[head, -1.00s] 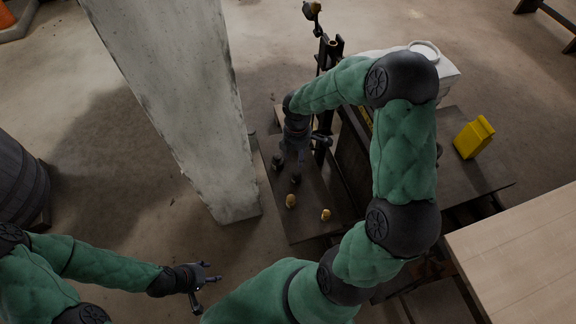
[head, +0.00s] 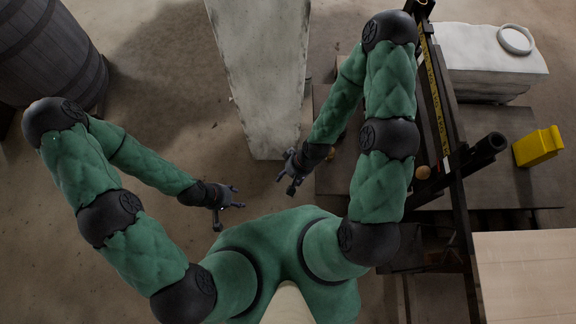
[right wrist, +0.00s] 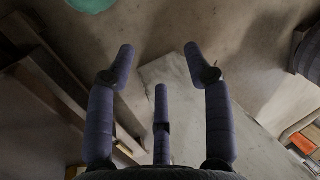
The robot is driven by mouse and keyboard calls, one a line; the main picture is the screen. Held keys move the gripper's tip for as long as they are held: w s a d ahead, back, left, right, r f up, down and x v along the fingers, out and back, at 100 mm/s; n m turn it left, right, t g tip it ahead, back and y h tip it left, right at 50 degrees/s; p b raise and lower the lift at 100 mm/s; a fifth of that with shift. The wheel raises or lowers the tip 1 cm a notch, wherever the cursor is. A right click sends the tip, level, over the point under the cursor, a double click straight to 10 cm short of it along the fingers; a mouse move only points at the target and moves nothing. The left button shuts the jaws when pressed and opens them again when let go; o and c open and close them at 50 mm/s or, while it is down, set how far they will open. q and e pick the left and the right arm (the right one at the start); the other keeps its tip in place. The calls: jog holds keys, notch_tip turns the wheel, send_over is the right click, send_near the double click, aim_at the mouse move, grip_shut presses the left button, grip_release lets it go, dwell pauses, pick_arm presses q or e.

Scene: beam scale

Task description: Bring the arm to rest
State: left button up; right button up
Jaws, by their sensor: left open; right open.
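My right gripper (head: 288,180) is open and empty. It is folded in front of my body, left of the dark platform of the beam scale. Its spread fingers (right wrist: 160,70) hold nothing in the right wrist view, with floor and the pale slab beyond them. My left gripper (head: 230,204) is open and empty, a little left of the right one and apart from it. The beam scale's dark upright beam with a yellow graduated strip (head: 434,90) stands right of my right arm. A small brass-coloured piece (head: 422,173) shows beside it. My right arm hides part of the platform.
A pale stone pillar (head: 258,80) stands ahead of both grippers. A yellow carton (head: 538,147) sits on the dark surface at right. A white block with a ring (head: 490,60) is behind it. A pale wooden table (head: 525,275) is at lower right. A barrel (head: 45,50) stands at upper left.

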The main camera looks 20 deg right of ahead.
jog(key=shift+s+a+f+m, duration=0.25)
jog(key=shift+s+m, duration=0.2)
jog(key=shift+s, duration=0.05)
jog(key=shift+s+a+f+m, duration=0.2)
jog(key=shift+s+f+m, duration=0.05)
jog(key=shift+s+m, duration=0.25)
dwell(0.5)
